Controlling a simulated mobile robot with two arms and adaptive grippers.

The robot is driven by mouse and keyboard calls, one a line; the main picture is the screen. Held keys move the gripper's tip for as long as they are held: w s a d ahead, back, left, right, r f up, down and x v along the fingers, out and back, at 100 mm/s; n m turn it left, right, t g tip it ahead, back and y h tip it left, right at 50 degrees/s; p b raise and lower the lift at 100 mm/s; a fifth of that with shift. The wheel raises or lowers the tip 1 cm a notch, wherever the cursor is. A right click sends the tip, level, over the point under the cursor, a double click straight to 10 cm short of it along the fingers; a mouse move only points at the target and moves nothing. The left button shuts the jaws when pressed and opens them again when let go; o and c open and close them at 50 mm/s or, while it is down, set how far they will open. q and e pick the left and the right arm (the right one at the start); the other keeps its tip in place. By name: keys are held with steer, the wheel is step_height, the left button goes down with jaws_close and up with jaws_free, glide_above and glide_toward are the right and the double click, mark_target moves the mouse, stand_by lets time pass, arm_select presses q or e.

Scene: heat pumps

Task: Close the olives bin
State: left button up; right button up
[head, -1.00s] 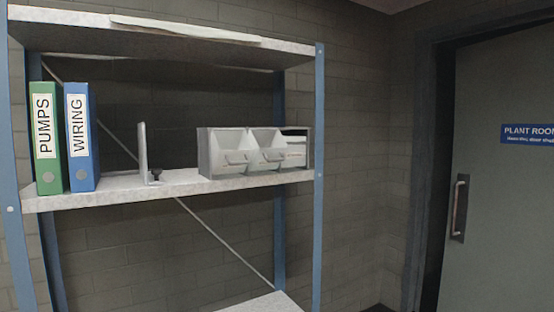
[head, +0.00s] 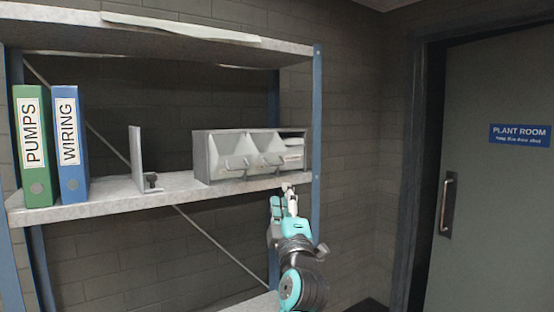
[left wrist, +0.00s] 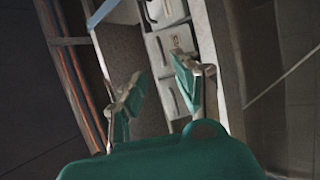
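A grey bin unit (head: 202,157) stands at the right end of the middle shelf in the head view. No label is readable, so I cannot tell which is the olives bin. My left gripper (head: 283,200) is just below and in front of the shelf edge, under the unit's right part. In the left wrist view its fingers (left wrist: 160,70) are apart and empty, pointing toward the bin fronts (left wrist: 170,45). My right gripper is not in view.
The shelf (head: 100,205) also holds a green PUMPS binder (head: 33,150), a blue WIRING binder (head: 70,145) and a metal bookend (head: 137,160). A blue rack post (head: 317,120) stands close to the gripper's right. A door (head: 500,210) is at the right.

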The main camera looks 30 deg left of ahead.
mark_target(277, 164)
arm_select(q)
steer(key=p+x, duration=0.4)
steer(key=x, duration=0.6)
steer(key=shift+a+r+p, duration=0.1)
steer(key=shift+r+p, duration=0.1)
steer(key=shift+p, duration=0.15)
steer(key=shift+w+a+r, duration=0.1)
steer(key=shift+w+a, duration=0.35)
steer(key=shift+c, duration=0.4)
jaws_close()
